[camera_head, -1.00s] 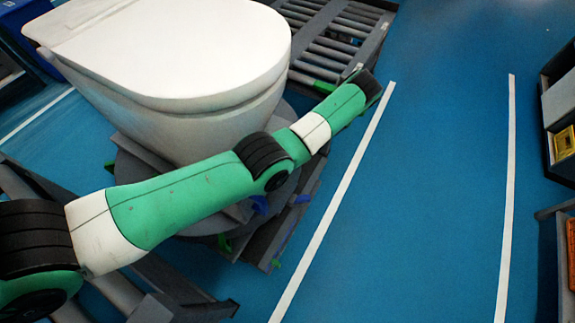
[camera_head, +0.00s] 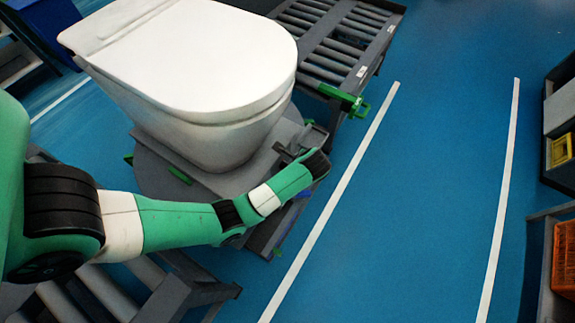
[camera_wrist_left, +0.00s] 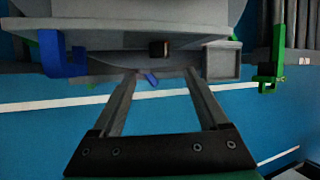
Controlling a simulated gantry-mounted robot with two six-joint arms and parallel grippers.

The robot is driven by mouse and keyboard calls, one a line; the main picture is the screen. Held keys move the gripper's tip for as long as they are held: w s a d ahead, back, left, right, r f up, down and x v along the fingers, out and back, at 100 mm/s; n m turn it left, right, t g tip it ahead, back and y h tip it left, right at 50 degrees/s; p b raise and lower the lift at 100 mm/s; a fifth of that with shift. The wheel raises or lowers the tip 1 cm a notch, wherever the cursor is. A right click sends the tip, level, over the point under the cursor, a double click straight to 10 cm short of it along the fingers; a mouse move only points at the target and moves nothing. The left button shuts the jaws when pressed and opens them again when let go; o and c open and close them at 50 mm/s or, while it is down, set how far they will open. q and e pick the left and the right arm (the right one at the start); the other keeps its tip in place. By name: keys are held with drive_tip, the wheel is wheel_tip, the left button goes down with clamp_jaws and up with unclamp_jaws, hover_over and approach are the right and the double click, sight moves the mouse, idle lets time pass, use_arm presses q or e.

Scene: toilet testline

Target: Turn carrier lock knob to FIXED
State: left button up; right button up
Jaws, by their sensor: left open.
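The grey carrier (camera_head: 155,170) stands under a white toilet (camera_head: 205,60); its underside edge (camera_wrist_left: 130,12) spans the top of the left wrist view. There a small black block (camera_wrist_left: 158,49), a small blue lever (camera_wrist_left: 151,78) and a larger blue bracket (camera_wrist_left: 60,54) show along the carrier edge. I cannot tell for certain which is the lock knob; no FIXED marking is readable. My left gripper (camera_wrist_left: 160,76) is open, its fingers either side of the small blue lever in the picture, with nothing visibly held. In the head view, my left gripper (camera_head: 288,147) is at the carrier's right side.
A roller conveyor (camera_head: 335,45) with a green stop (camera_head: 345,99) lies behind; a green bracket (camera_wrist_left: 270,72) shows at right in the left wrist view. A conveyor frame (camera_head: 150,290) is at front left. Blue floor with white lines is clear to the right, before shelves with bins (camera_head: 562,150).

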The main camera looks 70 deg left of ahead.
sight(285, 166)
use_arm(q)
drive_tip(key=b+x, duration=0.4)
drive_tip(key=x, duration=0.6)
drive_tip(key=shift+b, duration=0.3)
clamp_jaws()
